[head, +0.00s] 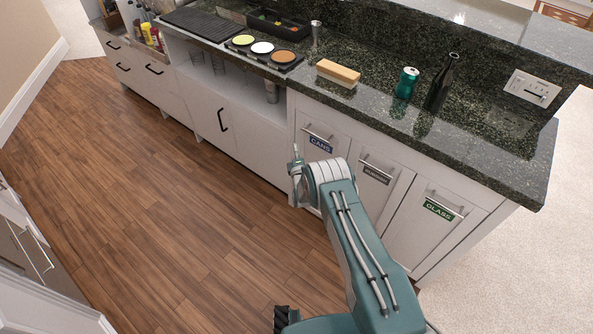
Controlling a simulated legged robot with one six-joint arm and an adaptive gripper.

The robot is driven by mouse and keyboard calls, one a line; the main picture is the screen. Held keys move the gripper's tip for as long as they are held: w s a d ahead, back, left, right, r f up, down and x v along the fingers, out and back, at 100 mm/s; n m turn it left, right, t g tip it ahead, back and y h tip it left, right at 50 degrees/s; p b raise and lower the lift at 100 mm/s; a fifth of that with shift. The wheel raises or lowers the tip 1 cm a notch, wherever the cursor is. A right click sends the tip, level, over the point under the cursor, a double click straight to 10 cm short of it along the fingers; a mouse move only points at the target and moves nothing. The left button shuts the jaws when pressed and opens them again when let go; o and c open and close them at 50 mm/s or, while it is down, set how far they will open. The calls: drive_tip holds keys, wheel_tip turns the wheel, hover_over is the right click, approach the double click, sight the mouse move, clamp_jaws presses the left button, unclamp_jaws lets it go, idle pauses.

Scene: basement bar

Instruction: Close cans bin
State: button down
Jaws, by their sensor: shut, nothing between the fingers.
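The cans bin front (343,146) is a white pull-out panel at the left end of the bin row, with a bar handle (317,133) and a blue CANS label (320,144). It looks about flush with the cabinet face; a small gap cannot be ruled out from this angle. Its lower part is hidden behind my wrist. My gripper (296,158) is in front of the cabinet at the left edge of this panel, below the handle's left end. It is shut and empty. Whether it touches the panel cannot be told.
The middle bin (375,175) and the glass bin (438,212) sit to the right and look shut. A green can (407,83), a dark bottle (441,82) and a wood-topped block (337,73) stand on the granite counter (490,150). The wooden floor (150,190) at left is clear.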

drive_tip(key=s+d+f, duration=0.1)
drive_tip(key=s+d, duration=0.1)
drive_tip(key=s, duration=0.7)
drive_tip(key=w+d+r+m+g+h, duration=0.1)
drive_tip(key=w+r+m, duration=0.15)
drive_tip(key=r, duration=0.55)
drive_tip(key=w+d+r+m+g, duration=0.15)
drive_tip(key=w+r, duration=0.25)
drive_tip(key=r, duration=0.5)
drive_tip(key=s+d+r+m+g, duration=0.2)
drive_tip(key=s+r+m, duration=0.1)
drive_tip(key=r, duration=0.5)
drive_tip(key=s+d+r+m+g, duration=0.2)
drive_tip(key=s+r+m, duration=0.1)
drive_tip(key=r, duration=0.5)
drive_tip(key=s+d+r+m+g+h, duration=0.1)
drive_tip(key=s+d+r+m+g, duration=0.15)
drive_tip(key=s+r, duration=0.45)
drive_tip(key=s+d+r+m+g, duration=0.1)
drive_tip(key=s+d+r+m, duration=0.15)
drive_tip(key=s, duration=0.75)
drive_tip(key=s+d+m+g, duration=0.1)
drive_tip(key=s+m+g, duration=0.1)
drive_tip(key=s, duration=0.9)
drive_tip(key=s+d+m+g, duration=0.1)
drive_tip(key=s+m, duration=0.3)
drive_tip(key=s, duration=0.7)
drive_tip(key=shift+s+d+r+g+h, duration=0.3)
drive_tip(key=shift+s+r+g+h, duration=0.1)
drive_tip(key=shift+r, duration=0.05)
